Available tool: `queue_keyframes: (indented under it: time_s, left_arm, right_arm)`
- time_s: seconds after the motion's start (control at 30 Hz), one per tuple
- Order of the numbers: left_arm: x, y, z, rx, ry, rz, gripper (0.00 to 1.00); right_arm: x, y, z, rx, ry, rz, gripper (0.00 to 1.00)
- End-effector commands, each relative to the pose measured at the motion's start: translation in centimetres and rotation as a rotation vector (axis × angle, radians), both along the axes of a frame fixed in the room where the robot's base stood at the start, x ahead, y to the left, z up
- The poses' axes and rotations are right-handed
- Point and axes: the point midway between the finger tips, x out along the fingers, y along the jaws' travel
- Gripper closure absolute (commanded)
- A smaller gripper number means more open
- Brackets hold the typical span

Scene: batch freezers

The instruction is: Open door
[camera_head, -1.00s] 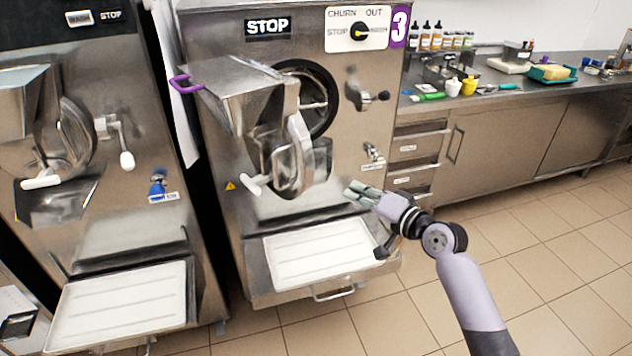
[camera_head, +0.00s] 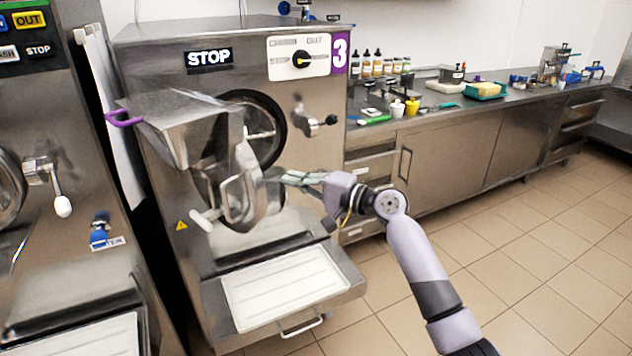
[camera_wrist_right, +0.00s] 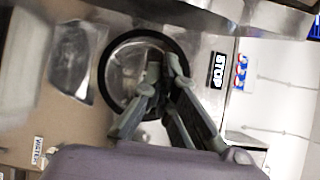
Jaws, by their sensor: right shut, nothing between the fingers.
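The batch freezer marked 3 (camera_head: 150,75) has its door (camera_head: 240,190) standing away from the round black-rimmed opening (camera_head: 278,120), part of which shows behind it. A metal hopper (camera_head: 175,120) is on the door's upper left, and a white-knobbed handle (camera_head: 205,219) sticks out at its lower left. My right gripper (camera_head: 286,178) is shut and empty, its fingertips at the door's right edge, below the opening; I cannot tell whether they touch. In the right wrist view the fingers (camera_wrist_right: 163,78) overlap the opening's black ring (camera_wrist_right: 103,75). My left gripper is not in view.
A white drip tray (camera_head: 285,287) on a shelf with a front handle (camera_head: 300,325) lies under the door. A second freezer (camera_head: 60,120) stands close on the left. A counter (camera_head: 450,120) with bottles and tools runs along the right. The tiled floor (camera_head: 540,270) is clear.

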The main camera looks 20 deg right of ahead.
Motion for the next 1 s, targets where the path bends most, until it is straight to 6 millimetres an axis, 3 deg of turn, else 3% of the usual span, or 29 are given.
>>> queue_keyframes:
  time_s: [0.23, 0.77, 1.0]
  left_arm:
    - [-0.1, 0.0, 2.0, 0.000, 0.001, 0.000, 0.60]
    - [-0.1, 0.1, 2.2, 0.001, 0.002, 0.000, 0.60]
    - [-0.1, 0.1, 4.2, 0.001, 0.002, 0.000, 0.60]
  right_arm:
    - [-1.2, 3.1, 0.2, -0.001, 0.001, 0.000, 1.00]
    - [-1.5, 3.9, 0.0, 0.000, 0.000, -0.002, 1.00]
    - [-1.7, 6.3, 0.3, -0.001, 0.001, -0.027, 1.00]
